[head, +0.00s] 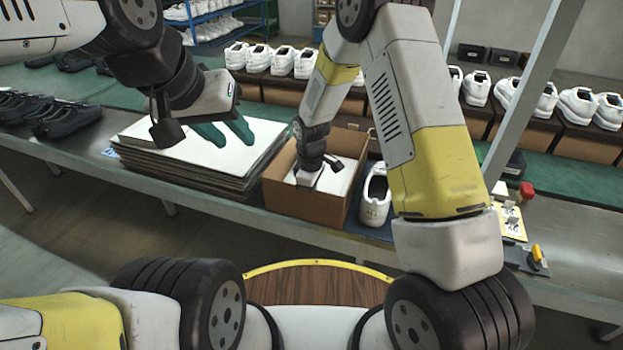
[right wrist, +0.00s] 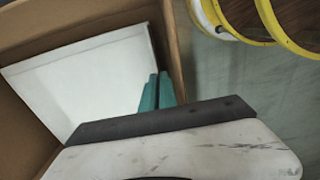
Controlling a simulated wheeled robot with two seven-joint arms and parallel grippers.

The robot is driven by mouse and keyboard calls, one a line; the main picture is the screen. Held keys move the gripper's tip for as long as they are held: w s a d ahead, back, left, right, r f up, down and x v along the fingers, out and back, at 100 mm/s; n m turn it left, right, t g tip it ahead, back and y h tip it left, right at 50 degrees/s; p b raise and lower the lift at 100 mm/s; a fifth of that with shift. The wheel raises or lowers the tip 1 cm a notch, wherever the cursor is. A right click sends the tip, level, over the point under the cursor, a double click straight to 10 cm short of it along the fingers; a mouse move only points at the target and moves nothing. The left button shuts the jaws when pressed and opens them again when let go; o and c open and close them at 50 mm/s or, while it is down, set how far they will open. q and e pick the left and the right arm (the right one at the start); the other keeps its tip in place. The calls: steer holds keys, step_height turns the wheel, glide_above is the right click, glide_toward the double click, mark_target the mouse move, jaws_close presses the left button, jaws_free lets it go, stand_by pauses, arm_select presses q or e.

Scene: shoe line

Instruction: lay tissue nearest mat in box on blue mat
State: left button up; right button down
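An open brown cardboard box (head: 300,205) stands at the front of the bench, beside a white shoe (head: 375,197) on a blue mat (head: 378,232). A white tissue sheet (head: 341,178) is inside the box; it also shows in the right wrist view (right wrist: 85,85). My right gripper (right wrist: 157,78) reaches down into the box. Its teal fingers are close together at the sheet's edge and look shut on it; the tips are partly hidden. My left gripper (head: 228,138) is open and empty above a stack of white tissue sheets (head: 165,150) left of the box.
Black shoes (head: 65,118) stand at the left of the bench. White shoes on brown boxes (head: 270,85) line the back. A red button (head: 526,190) and a yellow-handled device (head: 537,255) are at the right. A grey post (head: 515,110) rises at the right.

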steer(key=shift+d+f, duration=0.1)
steer(key=shift+f, duration=0.6)
stand_by(0.7)
steer(key=c, duration=1.6)
jaws_free()
step_height(320, 180, up, 8)
steer(key=shift+r, duration=0.1)
steer(key=s+d+r+m+t, duration=0.1)
steer(key=s+d+r+m, duration=0.15)
steer(key=r, duration=0.35)
steer(key=s+d+r+m+t+y, duration=0.1)
steer(key=s+d+r+m, duration=0.1)
steer(key=d+r, duration=0.35)
steer(key=s+d+r+m+t, duration=0.1)
steer(key=s+d+r+m, duration=0.1)
steer(key=r, duration=0.6)
steer(key=s+d+r+m+t, duration=0.1)
steer(key=s+d+r+m, duration=0.1)
steer(key=s, duration=0.3)
steer(key=s+d+r+m+t, duration=0.1)
steer(key=s+d+r+m, duration=0.1)
steer(key=s, duration=0.3)
steer(key=s+d+r+m+t+y, duration=0.1)
steer(key=s+d+r+m, duration=0.1)
steer(key=s+r+m, duration=0.1)
steer(key=shift+s+r, duration=0.8)
steer(key=shift+s, duration=0.1)
